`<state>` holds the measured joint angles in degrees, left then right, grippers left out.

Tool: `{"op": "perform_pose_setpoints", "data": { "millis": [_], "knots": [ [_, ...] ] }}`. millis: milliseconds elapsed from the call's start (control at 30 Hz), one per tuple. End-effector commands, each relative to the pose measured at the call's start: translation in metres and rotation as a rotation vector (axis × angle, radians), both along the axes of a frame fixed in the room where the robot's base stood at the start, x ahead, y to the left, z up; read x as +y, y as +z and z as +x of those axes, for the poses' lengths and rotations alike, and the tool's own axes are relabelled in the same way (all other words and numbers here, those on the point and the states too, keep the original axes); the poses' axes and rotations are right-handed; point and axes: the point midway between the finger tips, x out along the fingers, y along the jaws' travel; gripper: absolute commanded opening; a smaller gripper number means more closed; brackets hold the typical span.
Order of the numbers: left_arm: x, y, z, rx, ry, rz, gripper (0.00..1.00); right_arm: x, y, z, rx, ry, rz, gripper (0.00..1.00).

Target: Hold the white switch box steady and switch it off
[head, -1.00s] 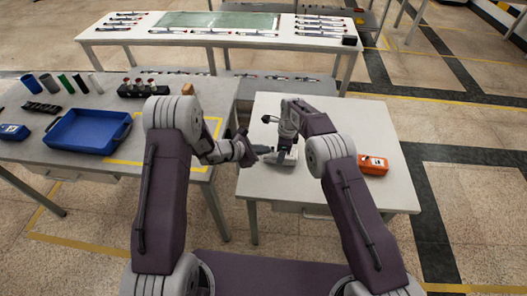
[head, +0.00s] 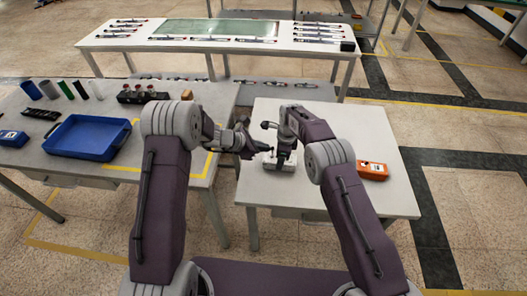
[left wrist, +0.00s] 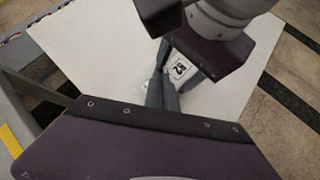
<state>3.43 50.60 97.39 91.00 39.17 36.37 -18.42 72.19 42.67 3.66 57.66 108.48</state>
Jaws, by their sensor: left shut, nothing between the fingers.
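The white switch box (head: 270,164) lies on the right-hand light table, partly hidden by my right gripper. In the left wrist view the box (left wrist: 181,69) shows a black-and-white label on its face. My left gripper (head: 262,149) is shut and empty, just behind and left of the box in the head view. Its fingers (left wrist: 158,93) reach beside the box in the left wrist view; I cannot tell whether they touch it. My right gripper (head: 283,165) points down at the box. Its fingertips are too small and hidden to show whether they grip. The switch's state is not visible.
An orange box (head: 372,170) sits right of the white box on the same table. The left table holds a blue tray (head: 88,137), a blue box (head: 13,138) and several tubes. A long table (head: 120,42) stands behind. The front of the right table is clear.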

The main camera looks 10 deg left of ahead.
Motion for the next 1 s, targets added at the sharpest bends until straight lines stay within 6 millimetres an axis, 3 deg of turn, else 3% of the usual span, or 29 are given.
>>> {"op": "perform_pose_setpoints", "data": {
  "millis": [467, 700, 1000],
  "knots": [
    [0.002, 0.008, -0.001, 0.001, 0.000, 0.001, 0.00, 0.000, 0.000, 0.000, -0.001, 0.000, 0.000, 0.00],
    [0.039, 0.016, -0.021, 0.001, 0.006, 0.000, 0.00, 0.000, 0.000, 0.000, -0.001, 0.000, 0.000, 0.00],
    [0.079, 0.075, -0.025, -0.004, 0.002, 0.002, 0.00, 0.000, 0.000, 0.000, -0.001, 0.000, 0.000, 0.00]
  ]
}}
